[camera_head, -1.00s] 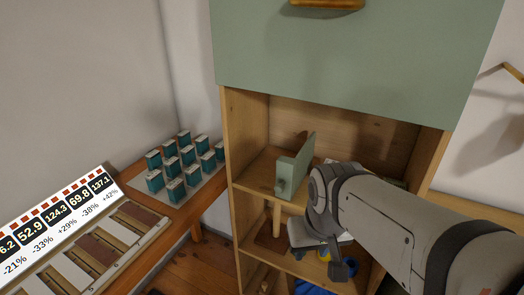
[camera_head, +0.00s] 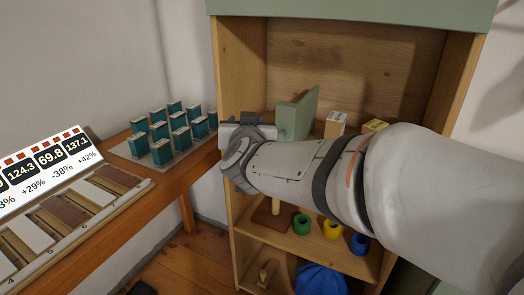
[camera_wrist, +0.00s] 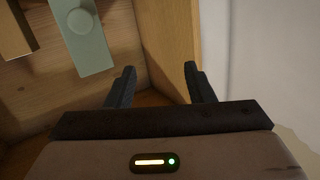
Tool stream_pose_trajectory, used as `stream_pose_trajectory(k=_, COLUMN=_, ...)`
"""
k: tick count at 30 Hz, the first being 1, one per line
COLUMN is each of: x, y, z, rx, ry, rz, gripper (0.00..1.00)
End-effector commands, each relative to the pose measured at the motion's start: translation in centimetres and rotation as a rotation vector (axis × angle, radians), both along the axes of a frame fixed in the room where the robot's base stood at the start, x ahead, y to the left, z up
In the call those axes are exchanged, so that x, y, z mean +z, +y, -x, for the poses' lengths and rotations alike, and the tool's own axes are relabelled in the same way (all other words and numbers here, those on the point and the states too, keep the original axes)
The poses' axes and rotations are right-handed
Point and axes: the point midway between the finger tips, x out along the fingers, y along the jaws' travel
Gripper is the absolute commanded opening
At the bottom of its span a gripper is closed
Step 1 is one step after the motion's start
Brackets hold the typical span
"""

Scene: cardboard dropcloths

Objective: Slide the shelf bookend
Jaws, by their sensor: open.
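The shelf bookend (camera_head: 299,114) is a grey-green upright plate with a knob, standing on the upper shelf of the wooden cabinet. In the wrist view the bookend (camera_wrist: 85,45) is at the upper left, its round knob facing the camera. My gripper (camera_wrist: 160,82) is open and empty, its two dark fingers pointing toward the cabinet's side panel, to the right of the bookend in that view and apart from it. In the head view my gripper (camera_head: 245,120) is at the shelf's left front, left of the bookend; its fingertips are hard to make out there.
The cabinet's left side panel (camera_head: 229,75) stands close to my gripper. Small boxes (camera_head: 335,123) stand right of the bookend. Coloured rings (camera_head: 332,229) sit on the lower shelf. A side table holds several teal blocks (camera_head: 162,151) and a number display (camera_head: 50,160).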

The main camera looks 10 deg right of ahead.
Motion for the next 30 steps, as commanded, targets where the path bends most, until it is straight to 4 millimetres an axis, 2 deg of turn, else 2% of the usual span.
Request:
stream_pose_trajectory(k=1, x=-2.7, y=-0.3, z=-0.4, rx=-0.073, ry=-0.040, rz=0.011, gripper=0.48)
stream_pose_trajectory(k=5, x=-4.6, y=-2.1, z=-0.2, rx=-0.280, ry=-0.096, rz=0.053, gripper=0.48)
stream_pose_trajectory(k=9, x=-6.2, y=-3.4, z=0.8, rx=-0.445, ry=-0.101, rz=0.097, gripper=0.48)
stream_pose_trajectory(k=13, x=-6.8, y=-4.1, z=1.4, rx=-0.524, ry=-0.094, rz=0.121, gripper=0.48)
stream_pose_trajectory(k=16, x=-7.0, y=-4.6, z=1.1, rx=-0.544, ry=-0.091, rz=0.127, gripper=0.48)
stream_pose_trajectory(k=30, x=-6.9, y=-8.6, z=-4.2, rx=-0.544, ry=-0.091, rz=0.126, gripper=0.48)
